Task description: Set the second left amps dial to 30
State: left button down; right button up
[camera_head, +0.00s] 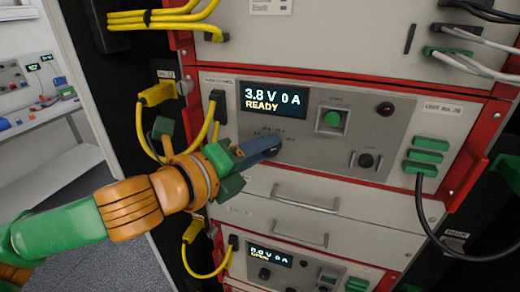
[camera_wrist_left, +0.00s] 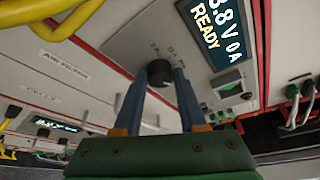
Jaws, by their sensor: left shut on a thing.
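A grey panel unit (camera_head: 350,113) in the rack has a lit display (camera_head: 273,98) reading 3.8 V, 0 A and READY. Below that display is a round black dial (camera_head: 272,151), partly hidden by my gripper. In the left wrist view the dial (camera_wrist_left: 160,72) sits between my blue fingertips, with small scale marks around it too blurred to read. My left gripper (camera_head: 268,146) is shut on this dial. The dial's pointer cannot be made out. My right gripper is not in view.
Yellow cables (camera_head: 158,95) hang at the left. A drawer handle (camera_head: 305,198) lies below. A lower unit has its own display (camera_head: 270,256).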

pick_arm(q)
jog(key=c, duration=0.6)
grip_release()
jog(key=shift+o, duration=0.7)
jog(key=shift+w, duration=0.1)
jog(key=b+v, duration=0.2)
jog(key=v, duration=0.5)
